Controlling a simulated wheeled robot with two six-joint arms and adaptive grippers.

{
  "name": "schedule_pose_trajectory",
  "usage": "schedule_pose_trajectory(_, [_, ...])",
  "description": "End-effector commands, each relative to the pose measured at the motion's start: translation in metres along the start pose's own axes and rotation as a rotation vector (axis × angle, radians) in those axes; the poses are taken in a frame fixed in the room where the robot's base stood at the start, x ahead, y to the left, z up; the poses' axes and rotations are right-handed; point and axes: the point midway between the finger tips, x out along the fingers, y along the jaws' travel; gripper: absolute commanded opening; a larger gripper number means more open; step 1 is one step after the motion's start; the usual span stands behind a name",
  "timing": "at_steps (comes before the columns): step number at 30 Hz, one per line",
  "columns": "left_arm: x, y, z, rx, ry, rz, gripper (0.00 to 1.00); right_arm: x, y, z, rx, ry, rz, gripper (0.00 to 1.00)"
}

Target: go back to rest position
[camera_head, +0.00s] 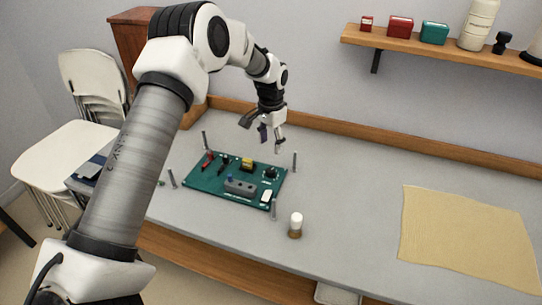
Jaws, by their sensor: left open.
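My left arm comes in from the left and reaches over the grey workbench (345,190). Its gripper (262,146) is open, with its fingers pointing down above the far side of a green circuit board (212,184). I see nothing held between the fingers. The board carries several parts, among them a yellow block, a grey block and a white piece. Several thin metal posts (295,161) stand around the board. My right gripper is not in this view.
A small white-topped cylinder (296,224) stands in front of the board. A tan mat (465,240) lies at the right. A wooden shelf (440,44) holds several boxes and containers. White chairs (62,150) stand at the left. The bench middle is clear.

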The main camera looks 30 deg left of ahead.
Motion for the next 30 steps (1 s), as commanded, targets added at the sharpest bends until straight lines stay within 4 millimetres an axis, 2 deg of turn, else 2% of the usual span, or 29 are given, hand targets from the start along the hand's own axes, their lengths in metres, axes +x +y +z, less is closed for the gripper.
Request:
schedule_pose_trajectory(3, [-0.008, 0.000, 0.000, 0.000, -0.001, 0.000, 0.57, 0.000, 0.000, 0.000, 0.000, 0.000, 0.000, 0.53])
schedule_pose_trajectory(19, [-0.012, 0.000, 0.000, 0.000, -0.001, 0.000, 0.57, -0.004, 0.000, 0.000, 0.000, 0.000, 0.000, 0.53])
schedule_pose_trajectory(27, [-0.067, 0.000, 0.000, 0.000, 0.000, 0.000, 0.57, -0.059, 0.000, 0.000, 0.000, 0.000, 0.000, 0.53])
schedule_pose_trajectory(30, [-0.081, 0.000, 0.001, 0.000, -0.001, 0.000, 0.57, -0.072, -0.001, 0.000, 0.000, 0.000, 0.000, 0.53])
